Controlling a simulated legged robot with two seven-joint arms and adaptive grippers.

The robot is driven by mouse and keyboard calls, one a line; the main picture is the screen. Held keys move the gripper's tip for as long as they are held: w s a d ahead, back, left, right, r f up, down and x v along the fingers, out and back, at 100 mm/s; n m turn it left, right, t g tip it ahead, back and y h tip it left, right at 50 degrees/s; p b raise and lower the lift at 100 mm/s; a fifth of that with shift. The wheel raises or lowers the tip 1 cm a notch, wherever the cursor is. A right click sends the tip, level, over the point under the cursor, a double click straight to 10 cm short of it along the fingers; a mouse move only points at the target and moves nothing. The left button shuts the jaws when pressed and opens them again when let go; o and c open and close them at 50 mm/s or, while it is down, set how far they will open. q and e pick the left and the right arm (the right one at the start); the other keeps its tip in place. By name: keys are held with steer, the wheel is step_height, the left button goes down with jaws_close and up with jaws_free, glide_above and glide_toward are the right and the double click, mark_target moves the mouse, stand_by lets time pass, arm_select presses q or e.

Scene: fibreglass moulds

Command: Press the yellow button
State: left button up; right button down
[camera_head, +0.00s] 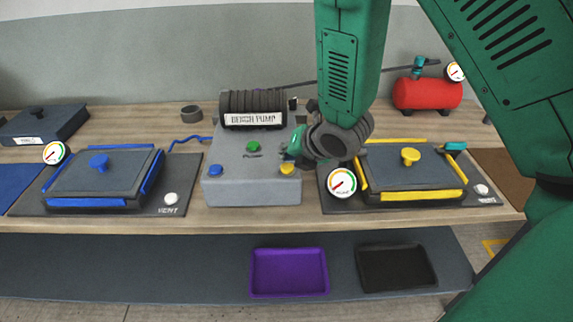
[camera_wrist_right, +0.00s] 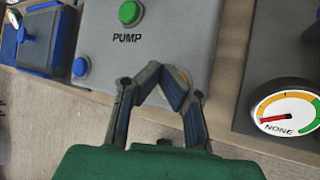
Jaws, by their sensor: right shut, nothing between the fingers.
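The yellow button (camera_head: 287,169) is on the front right corner of the grey bench pump box (camera_head: 235,180). My right gripper (camera_head: 289,158) is shut and empty, just above and behind the button in the head view. In the right wrist view the shut fingertips (camera_wrist_right: 168,84) are over the front of the pump box and mostly cover the yellow button. I cannot tell whether the fingers touch it. The green pump button (camera_head: 253,146) and the blue button (camera_head: 215,170) are on the same box. My left gripper is not in view.
A blue-edged mould (camera_head: 100,178) stands left of the pump, a yellow-edged mould (camera_head: 410,175) right of it. A gauge (camera_head: 341,183) is close to my right gripper. A purple tray (camera_head: 289,272) and a black tray (camera_head: 396,267) lie on the lower shelf.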

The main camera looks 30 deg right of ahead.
mark_target(288, 167)
step_height(288, 167, up, 5)
steer(key=p, duration=0.4)
steer(key=shift+r, duration=0.1)
stand_by(0.3)
